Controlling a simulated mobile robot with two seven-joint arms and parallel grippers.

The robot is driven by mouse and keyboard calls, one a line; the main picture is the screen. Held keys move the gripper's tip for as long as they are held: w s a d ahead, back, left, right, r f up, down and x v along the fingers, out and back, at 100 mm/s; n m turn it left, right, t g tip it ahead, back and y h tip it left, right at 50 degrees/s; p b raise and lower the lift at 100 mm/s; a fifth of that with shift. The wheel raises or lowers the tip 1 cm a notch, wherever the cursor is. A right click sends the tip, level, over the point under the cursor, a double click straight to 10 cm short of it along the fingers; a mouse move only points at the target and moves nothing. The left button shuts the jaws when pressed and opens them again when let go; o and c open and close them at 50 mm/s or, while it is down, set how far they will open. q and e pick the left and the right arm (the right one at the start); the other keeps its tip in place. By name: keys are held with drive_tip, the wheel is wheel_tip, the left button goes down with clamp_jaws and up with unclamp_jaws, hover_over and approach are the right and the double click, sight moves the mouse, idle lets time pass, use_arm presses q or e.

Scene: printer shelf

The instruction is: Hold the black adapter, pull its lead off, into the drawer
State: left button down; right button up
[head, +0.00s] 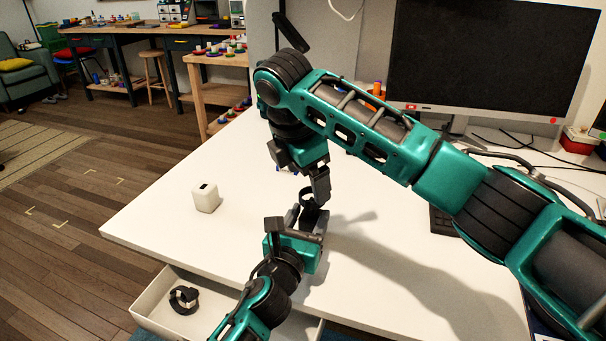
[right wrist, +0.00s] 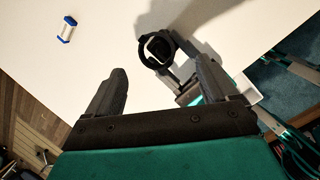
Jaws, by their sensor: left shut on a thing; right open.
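My left gripper (head: 304,214) is shut on a black adapter (head: 310,200) and holds it above the white desk. In the right wrist view, a black looped lead (right wrist: 143,50) rings the adapter, whose end (right wrist: 158,47) looks pale. I cannot tell where the lead joins it. The open drawer (head: 150,312) is at the lower left, with another black coiled lead and plug (head: 184,299) inside.
A white cube-shaped adapter (head: 206,198) stands on the desk (head: 160,228) near its left edge. A white and blue block (right wrist: 66,30) lies in the right wrist view. The desk's left part is mostly clear.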

sight(310, 205)
drive_tip(key=w+f+n+t, duration=0.1)
drive_tip(key=f+n, duration=0.1)
drive_tip(key=w+d+f+n+t, duration=0.1)
drive_tip(key=f+n, duration=0.2)
drive_tip(key=w+f+n+t, duration=0.1)
drive_tip(key=f+n, duration=0.1)
drive_tip(key=f, duration=0.1)
drive_tip(key=shift+w+d+n, duration=0.15)
drive_tip(key=shift+d+n, duration=0.05)
drive_tip(key=shift+n, duration=0.2)
idle(0.3)
drive_tip(key=c, duration=0.9)
drive_tip(key=o, duration=0.9)
drive_tip(key=shift+r, duration=0.1)
